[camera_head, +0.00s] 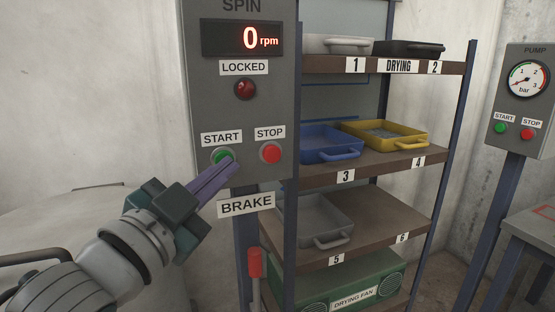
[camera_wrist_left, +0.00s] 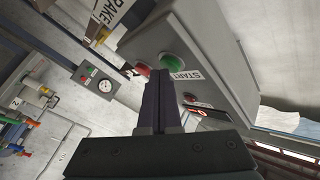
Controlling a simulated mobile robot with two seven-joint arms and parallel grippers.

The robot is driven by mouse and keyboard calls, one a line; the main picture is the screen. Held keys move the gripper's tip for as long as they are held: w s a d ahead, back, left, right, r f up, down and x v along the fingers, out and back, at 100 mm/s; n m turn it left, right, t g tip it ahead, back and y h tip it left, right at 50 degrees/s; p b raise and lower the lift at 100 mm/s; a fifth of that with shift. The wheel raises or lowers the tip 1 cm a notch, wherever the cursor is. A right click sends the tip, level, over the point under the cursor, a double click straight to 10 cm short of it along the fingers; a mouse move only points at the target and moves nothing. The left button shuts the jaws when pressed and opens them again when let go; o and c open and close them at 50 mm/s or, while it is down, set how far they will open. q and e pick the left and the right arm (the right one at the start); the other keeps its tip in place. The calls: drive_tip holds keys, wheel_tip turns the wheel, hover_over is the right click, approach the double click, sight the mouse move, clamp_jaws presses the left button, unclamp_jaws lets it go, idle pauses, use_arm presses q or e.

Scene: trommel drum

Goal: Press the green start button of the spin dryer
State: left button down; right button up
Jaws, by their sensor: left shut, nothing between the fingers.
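The green start button (camera_head: 222,156) sits on the grey spin control box (camera_head: 207,101), under the START label. My left gripper (camera_head: 232,164) is shut and empty, with its purple fingertips at the lower right edge of the button in the head view. In the left wrist view the green button (camera_wrist_left: 173,60) shows just beyond and to the right of my left fingertips (camera_wrist_left: 157,73). I cannot tell whether the tips touch it. The red stop button (camera_head: 270,153) is to the right. The display reads 0 rpm. My right gripper is not in view.
A red LOCKED lamp (camera_head: 245,89) is above the buttons. A red brake handle (camera_head: 255,262) stands below the box. A drying rack (camera_head: 375,170) with several trays is on the right. A pump box (camera_head: 522,100) with its own green and red buttons is further right.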

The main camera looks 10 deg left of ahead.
use_arm(q)
drive_tip(key=shift+w+a, duration=0.1)
idle(0.6)
drive_tip(key=shift+s+d+p, duration=0.35)
drive_tip(key=shift+s+d, duration=0.15)
drive_tip(key=shift+s, duration=0.2)
drive_tip(key=s+d, duration=0.1)
drive_tip(key=s+d+p, duration=0.1)
drive_tip(key=s, duration=0.2)
drive_tip(key=shift+s+d+p, duration=0.1)
drive_tip(key=shift+d+p, duration=0.2)
drive_tip(key=shift+d, duration=0.1)
drive_tip(key=shift+a, duration=0.1)
